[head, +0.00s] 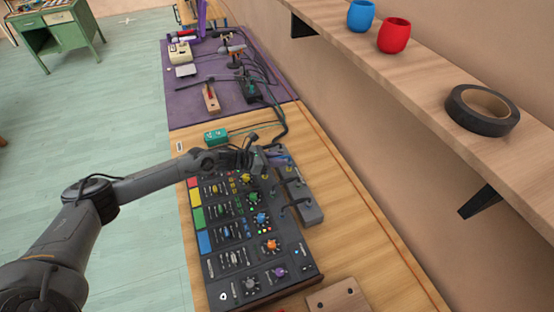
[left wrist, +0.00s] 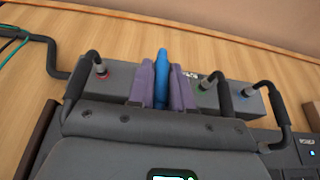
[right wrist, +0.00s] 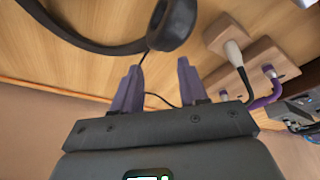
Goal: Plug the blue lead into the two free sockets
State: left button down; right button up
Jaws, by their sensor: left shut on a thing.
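In the left wrist view my left gripper (left wrist: 162,82) is shut on the blue plug of the blue lead (left wrist: 161,66), held upright between its purple fingers. It is over or against the grey socket box (left wrist: 120,80); whether the plug is seated is hidden. Black leads are plugged into the box on both sides of the fingers. In the head view the left gripper (head: 270,154) is at the far end of the grey socket box (head: 311,213). My right gripper (right wrist: 157,76) is open and empty in the right wrist view; it is outside the head view.
A mixer panel (head: 235,225) with coloured knobs lies beside the box. A wall shelf (head: 430,75) overhangs the right side. The right wrist view shows black headphones (right wrist: 170,25) and a wooden block (right wrist: 262,57) with a purple plug.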

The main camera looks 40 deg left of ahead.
pick_arm(q)
jog(key=shift+f+b, duration=1.1)
pick_arm(e)
jog(key=shift+w+a+f+t, duration=0.2)
jog(key=shift+w+f+t, duration=0.1)
jog(key=shift+w+f, duration=0.25)
pick_arm(q)
jog(key=c, duration=0.9)
grip_release()
jog(key=shift+c, duration=0.2)
jog(key=shift+r, duration=0.15)
pick_arm(e)
jog(key=shift+r, duration=0.1)
